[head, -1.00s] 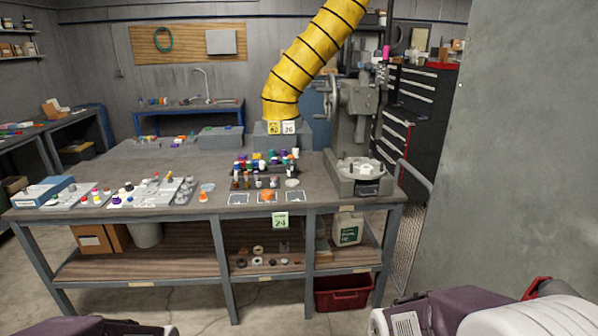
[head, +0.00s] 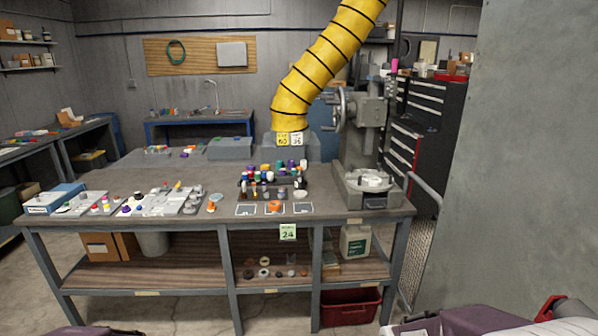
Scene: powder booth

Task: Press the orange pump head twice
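An orange piece (head: 274,206) sits on the middle one of three pale square mats near the front edge of the workbench (head: 228,222). A second, smaller orange-topped item (head: 213,200) stands to its left, beside the pale trays. Both are too small for me to tell which is the pump head. Nothing touches either one. Neither gripper's fingers are in view.
Several small coloured bottles (head: 268,175) stand in a rack behind the mats. A grey wall (head: 535,150) closes the right side. A red bin (head: 350,308) sits below the bench.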

